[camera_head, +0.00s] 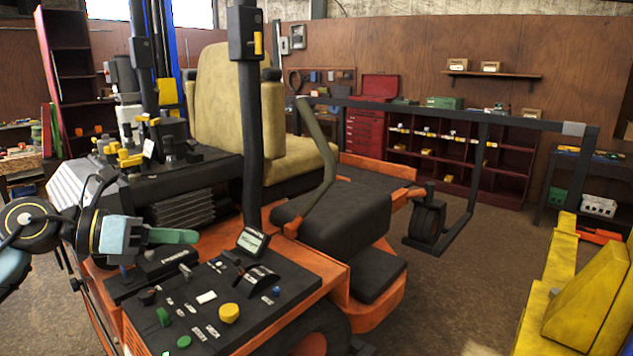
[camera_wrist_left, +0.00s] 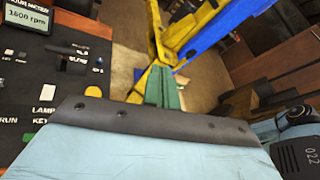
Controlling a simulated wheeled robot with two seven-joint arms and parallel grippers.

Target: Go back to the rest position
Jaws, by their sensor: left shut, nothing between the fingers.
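My left arm comes in from the left edge in the head view. Its left gripper (camera_head: 192,237) has green fingers pressed together with nothing between them. It is in front of the orange mower's black control panel (camera_head: 205,284), over its left rear part in the picture. Whether it touches the panel cannot be told. In the left wrist view the green fingers (camera_wrist_left: 163,88) point away from the camera, and the panel (camera_wrist_left: 55,75) lies to their left. My right gripper is not in view.
The panel carries a yellow knob (camera_head: 229,312), green buttons and a small display (camera_head: 253,241). The mower's seat (camera_head: 225,100) and a dark post (camera_head: 250,120) stand behind. A yellow lift frame (camera_head: 580,290) is at right. Brown floor (camera_head: 450,285) between is clear.

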